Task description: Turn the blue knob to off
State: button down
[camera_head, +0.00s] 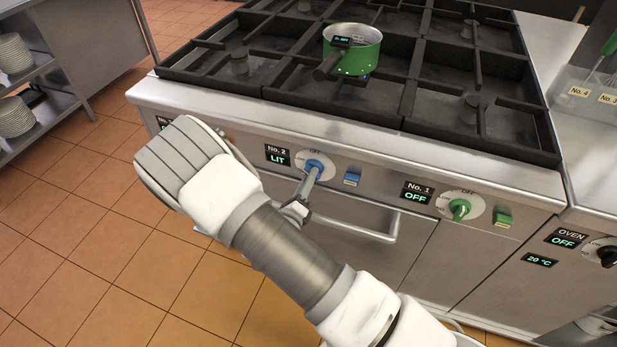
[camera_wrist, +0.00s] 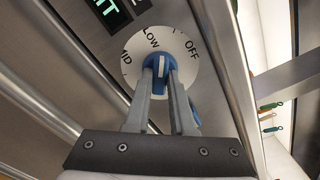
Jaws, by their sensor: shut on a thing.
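The blue knob (camera_head: 314,167) is on the grill's front panel, on a white dial beside the No. 2 display (camera_head: 278,156), which reads LIT. In the wrist view the blue knob (camera_wrist: 158,63) sits between the two fingers of my gripper (camera_wrist: 161,76), which is shut on it. My gripper (camera_head: 309,180) also shows at the knob in the head view. The dial (camera_wrist: 180,42) shows MID, LOW and OFF. The knob's white mark appears to point near LOW, with OFF to the right. The fingers hide the lower part of the dial.
A blue switch (camera_head: 352,177) is just right of the knob. The green knob (camera_head: 460,209) beside the No. 1 display (camera_head: 416,193), reading OFF, is further right. An oven handle (camera_head: 350,228) runs below. A green pot (camera_head: 354,50) stands on the grates above.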

jog(key=m+b, duration=0.1)
jog(key=m, duration=0.9)
jog(key=shift+m, duration=0.3)
dwell(0.4)
jog(key=c, duration=0.8)
grip_release()
jog(key=shift+o, duration=0.2)
jog(key=v, duration=1.7)
jog(key=shift+s+p, duration=0.2)
jog(key=shift+p, duration=0.15)
jog(key=shift+a, duration=0.1)
